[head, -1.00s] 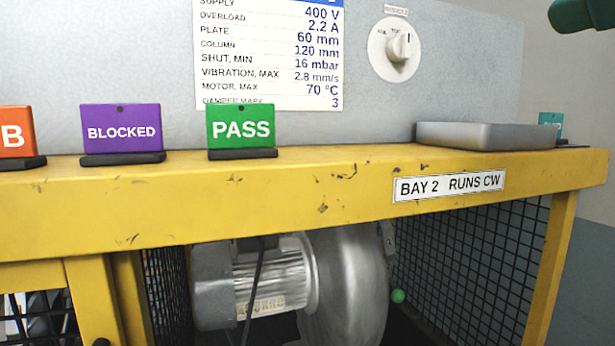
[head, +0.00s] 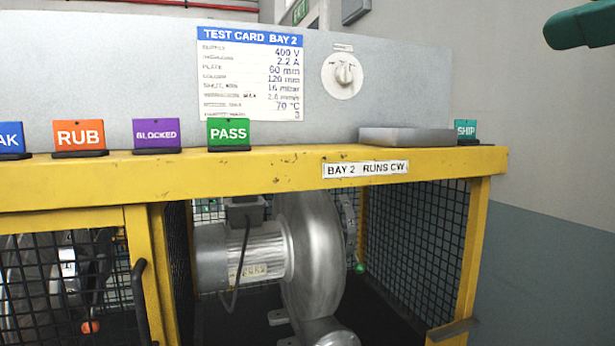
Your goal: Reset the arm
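My gripper is not in view in the head view. A dark green rounded part (head: 582,27) reaches in from the upper right edge; it looks like part of my arm, but no fingers show on it. What the gripper holds, if anything, cannot be seen.
A yellow bench frame (head: 250,172) crosses the view, with a blower (head: 318,250) behind its opening. On its ledge stand RUB (head: 79,134), BLOCKED (head: 156,134), PASS (head: 229,133) and SHIP (head: 465,128) signs, and a grey tray (head: 405,137). A door handle (head: 139,300) juts out lower left.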

